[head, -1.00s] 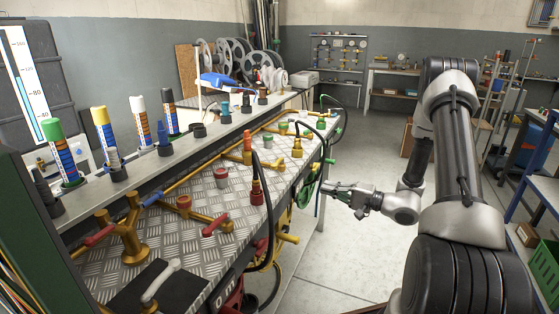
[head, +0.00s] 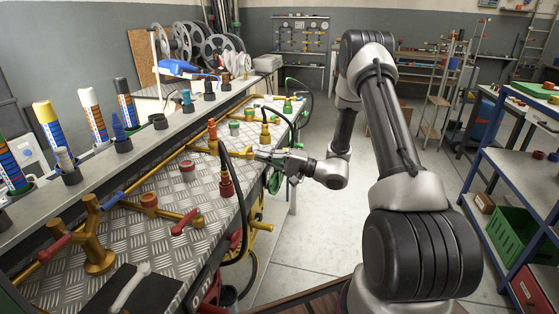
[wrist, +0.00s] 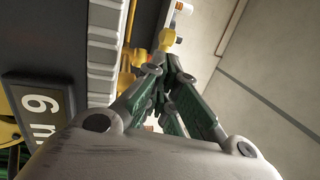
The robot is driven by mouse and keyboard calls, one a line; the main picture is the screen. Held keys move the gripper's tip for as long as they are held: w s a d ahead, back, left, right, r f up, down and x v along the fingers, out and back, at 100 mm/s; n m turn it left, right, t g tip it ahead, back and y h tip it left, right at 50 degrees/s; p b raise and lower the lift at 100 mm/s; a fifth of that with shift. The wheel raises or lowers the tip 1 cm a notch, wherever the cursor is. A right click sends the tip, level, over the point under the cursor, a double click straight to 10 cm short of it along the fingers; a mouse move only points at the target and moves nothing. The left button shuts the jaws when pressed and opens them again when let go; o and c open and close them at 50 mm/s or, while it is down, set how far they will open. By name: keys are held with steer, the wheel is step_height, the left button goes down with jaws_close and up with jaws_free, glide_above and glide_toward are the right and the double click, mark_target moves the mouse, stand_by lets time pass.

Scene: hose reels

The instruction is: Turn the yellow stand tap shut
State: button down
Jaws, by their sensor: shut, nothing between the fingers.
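A small yellow-topped tap (head: 265,132) stands upright on the metal-plated bench (head: 130,235), near its right edge in the head view. My gripper (head: 256,153) is at the bench edge just below this tap in the picture; I cannot tell whether they touch. In the wrist view my gripper (wrist: 161,68) is shut and empty. A yellow fitting (wrist: 167,38) shows just beyond its fingertips, partly hidden by them. I cannot tell for sure that it is the same tap, nor how its handle stands.
Another yellow fitting (head: 262,226) juts from the bench front. A blue shelf rack (head: 515,165) stands at right.

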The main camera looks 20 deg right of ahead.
mark_target(246, 151)
steer(key=shift+x, duration=1.2)
steer(key=shift+w+a+r, duration=0.1)
steer(key=shift+w+a, duration=0.05)
steer(key=shift+a, duration=0.4)
steer(key=shift+r, duration=0.1)
